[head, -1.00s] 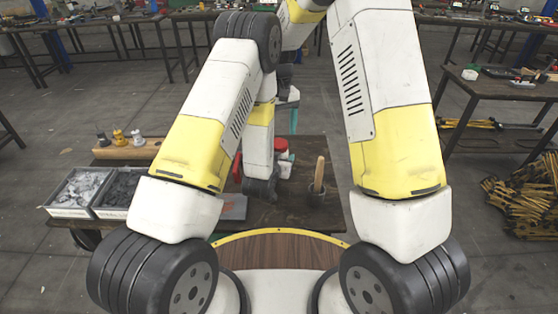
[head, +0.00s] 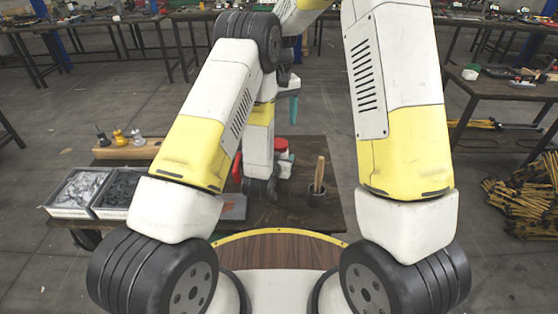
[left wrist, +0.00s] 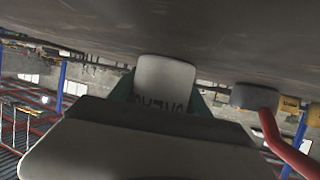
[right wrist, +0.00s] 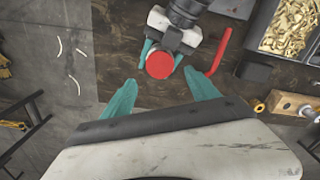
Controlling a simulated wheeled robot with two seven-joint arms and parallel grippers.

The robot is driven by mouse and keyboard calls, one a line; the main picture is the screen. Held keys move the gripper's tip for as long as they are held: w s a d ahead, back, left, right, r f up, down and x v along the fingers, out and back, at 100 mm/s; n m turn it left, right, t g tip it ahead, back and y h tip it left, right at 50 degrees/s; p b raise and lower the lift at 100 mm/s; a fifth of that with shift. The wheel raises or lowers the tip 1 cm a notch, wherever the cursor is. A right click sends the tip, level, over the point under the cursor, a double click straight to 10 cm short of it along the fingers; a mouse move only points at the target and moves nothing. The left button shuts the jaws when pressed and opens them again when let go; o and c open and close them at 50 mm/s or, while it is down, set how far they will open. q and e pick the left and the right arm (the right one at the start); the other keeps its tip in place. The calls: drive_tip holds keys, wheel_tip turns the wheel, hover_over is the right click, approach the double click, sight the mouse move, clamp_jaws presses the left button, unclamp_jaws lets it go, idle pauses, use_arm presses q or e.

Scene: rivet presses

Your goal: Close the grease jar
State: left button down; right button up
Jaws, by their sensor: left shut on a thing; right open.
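The white grease jar (left wrist: 165,80) is in my left gripper, whose teal fingers (right wrist: 162,50) close on its sides. Its printed lettering shows upside down in the left wrist view. A round red lid (right wrist: 160,65) sits at the jar's top; whether it is fully seated I cannot tell. In the head view the red lid (head: 281,143) shows above the jar (head: 284,168), partly behind my left arm. My right gripper (right wrist: 158,79) is open and empty, its teal fingers apart and above the lid. It also shows in the head view (head: 293,104), raised over the table.
A bent red handle (right wrist: 221,52) stands close beside the jar. A pot with a wooden-handled tool (head: 319,178) is on the table's right. Grey bins (head: 75,212) and a wooden block with small bottles (head: 125,151) are left. A box of brass pieces (right wrist: 290,25) is nearby.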

sight(279, 143)
wheel_tip(279, 143, down, 8)
drive_tip(key=shift+r, duration=0.2)
drive_tip(key=shift+c, duration=0.2)
drive_tip(key=c, duration=1.5)
drive_tip(key=o, duration=1.7)
drive_tip(key=shift+c, duration=0.2)
wheel_tip(279, 143, up, 12)
